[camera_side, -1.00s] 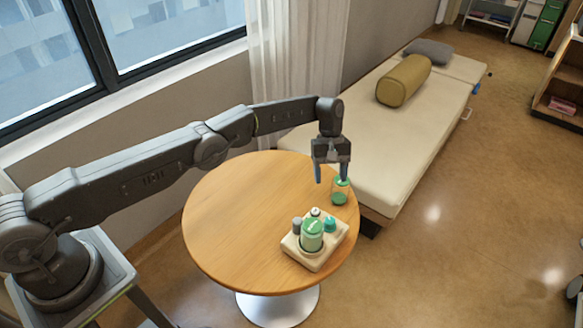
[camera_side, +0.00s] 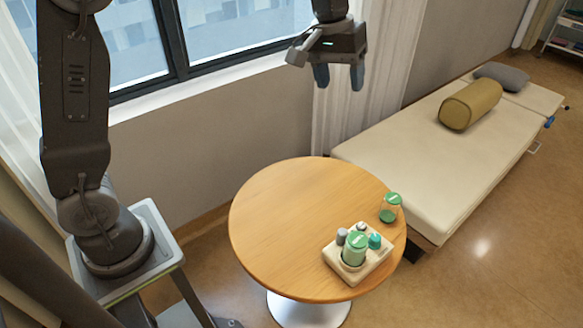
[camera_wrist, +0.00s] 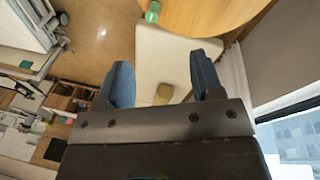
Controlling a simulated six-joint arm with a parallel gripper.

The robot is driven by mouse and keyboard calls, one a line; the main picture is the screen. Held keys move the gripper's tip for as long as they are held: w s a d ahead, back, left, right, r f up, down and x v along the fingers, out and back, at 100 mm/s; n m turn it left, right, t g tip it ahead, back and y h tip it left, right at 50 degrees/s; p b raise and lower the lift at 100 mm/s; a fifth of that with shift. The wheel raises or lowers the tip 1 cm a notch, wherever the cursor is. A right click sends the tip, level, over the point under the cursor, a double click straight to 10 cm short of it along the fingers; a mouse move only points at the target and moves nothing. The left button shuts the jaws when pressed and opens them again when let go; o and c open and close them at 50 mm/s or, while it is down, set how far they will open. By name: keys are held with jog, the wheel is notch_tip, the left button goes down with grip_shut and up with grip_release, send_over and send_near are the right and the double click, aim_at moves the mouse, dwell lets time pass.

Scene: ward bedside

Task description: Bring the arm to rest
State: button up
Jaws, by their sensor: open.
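My gripper (camera_side: 339,76) hangs high above the far side of the round table, pointing down. Its two blue-grey fingers are apart with nothing between them. In the wrist view my gripper (camera_wrist: 158,85) also shows open and empty. The round wooden table (camera_side: 290,200) stands below, well apart from the gripper. On it a cream tray (camera_side: 345,275) holds a green-lidded jar (camera_side: 355,250) and several small bottles.
A cream bed (camera_side: 430,165) with an olive bolster (camera_side: 470,104) and a grey pillow (camera_side: 505,77) is right of the table. A window (camera_side: 225,35) and curtain (camera_side: 375,90) are behind the gripper. The table's left half is bare.

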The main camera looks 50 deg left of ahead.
jog(key=s+a+r+m+t, duration=0.1)
jog(key=s+a, duration=0.1)
jog(key=s, duration=0.5)
jog(key=s+a+r+m+t, duration=0.1)
jog(key=s+r, duration=0.1)
jog(key=s, duration=0.5)
jog(key=s+a+f+m+t+y, duration=0.1)
jog(key=s+f, duration=0.4)
jog(key=s, duration=0.6)
jog(key=shift+a+f+m+t+y, duration=0.3)
jog(key=shift+a+f+m+t, duration=0.15)
jog(key=shift+m, duration=0.15)
